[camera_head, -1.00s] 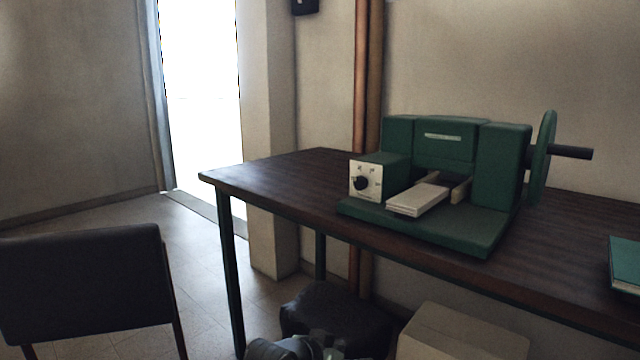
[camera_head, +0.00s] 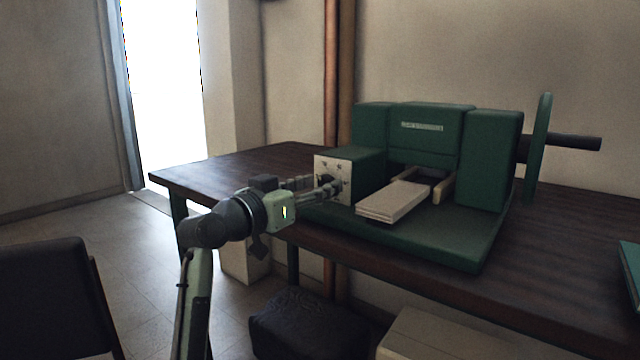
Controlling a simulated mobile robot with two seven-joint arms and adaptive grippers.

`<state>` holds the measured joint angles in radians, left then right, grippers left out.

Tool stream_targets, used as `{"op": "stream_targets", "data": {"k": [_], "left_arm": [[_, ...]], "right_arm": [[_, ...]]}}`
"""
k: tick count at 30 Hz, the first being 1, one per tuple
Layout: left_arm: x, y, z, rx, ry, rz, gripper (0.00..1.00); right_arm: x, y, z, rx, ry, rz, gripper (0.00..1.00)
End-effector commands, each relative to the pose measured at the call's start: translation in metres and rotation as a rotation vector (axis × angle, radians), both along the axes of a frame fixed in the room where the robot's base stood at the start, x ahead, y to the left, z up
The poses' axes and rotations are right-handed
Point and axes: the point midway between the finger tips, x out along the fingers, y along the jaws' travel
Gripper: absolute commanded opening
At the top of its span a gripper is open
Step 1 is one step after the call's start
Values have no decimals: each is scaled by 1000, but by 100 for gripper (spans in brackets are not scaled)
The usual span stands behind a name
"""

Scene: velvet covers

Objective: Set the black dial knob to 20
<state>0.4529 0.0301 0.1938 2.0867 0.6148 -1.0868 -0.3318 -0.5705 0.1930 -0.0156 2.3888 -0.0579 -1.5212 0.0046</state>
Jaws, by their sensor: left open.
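The green machine (camera_head: 432,135) stands on the dark wooden table. A small box with a white dial plate (camera_head: 345,164) is at its left front. The black dial knob (camera_head: 326,181) sits on that plate, mostly hidden behind my fingers, and its pointer setting cannot be read. My left gripper (camera_head: 322,187) is open, with its fingertips right at the knob. I cannot tell whether they touch it or lie around it. My right gripper is not in view.
The table (camera_head: 215,171) has free room to the left of the machine. A handwheel (camera_head: 538,145) with a dark handle is on the machine's right. A green book-like object (camera_head: 630,268) lies at the right edge. A dark chair (camera_head: 50,295) stands at lower left.

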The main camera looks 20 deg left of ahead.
Motion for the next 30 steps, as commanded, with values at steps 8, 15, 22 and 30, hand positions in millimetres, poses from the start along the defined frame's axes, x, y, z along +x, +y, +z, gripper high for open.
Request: {"op": "stream_targets", "data": {"k": [8, 15, 22, 30], "left_arm": [[13, -5, 0, 2, 2, 0, 48], [13, -5, -1, 2, 2, 0, 38], [13, -5, -1, 2, 2, 0, 9], [13, -5, 0, -6, 6, 0, 0]], "right_arm": [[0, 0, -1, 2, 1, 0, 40], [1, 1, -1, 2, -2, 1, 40], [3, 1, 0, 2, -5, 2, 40], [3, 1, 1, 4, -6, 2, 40]]}}
